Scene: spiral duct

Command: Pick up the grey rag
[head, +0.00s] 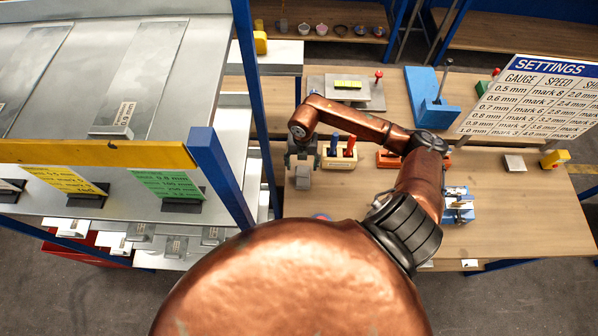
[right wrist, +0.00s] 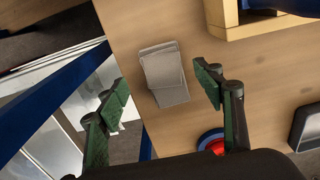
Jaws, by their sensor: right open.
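The grey rag (head: 303,178) lies folded on the wooden bench near its left edge. In the right wrist view the rag (right wrist: 166,76) shows as a small stack of flat grey layers. My right gripper (head: 302,158) is above the rag and hides part of it in the head view. In the right wrist view my right gripper (right wrist: 160,88) is open, its green-padded fingers on either side of the rag in the picture, with nothing between them. Contact with the rag is not visible. My left gripper is out of view.
A blue shelf post (head: 221,178) stands left of the bench (head: 520,215). A wooden holder (head: 340,157) with red and blue tools is right of the rag. A round red and blue item (right wrist: 212,141) lies nearby. A settings board (head: 535,97) stands at right.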

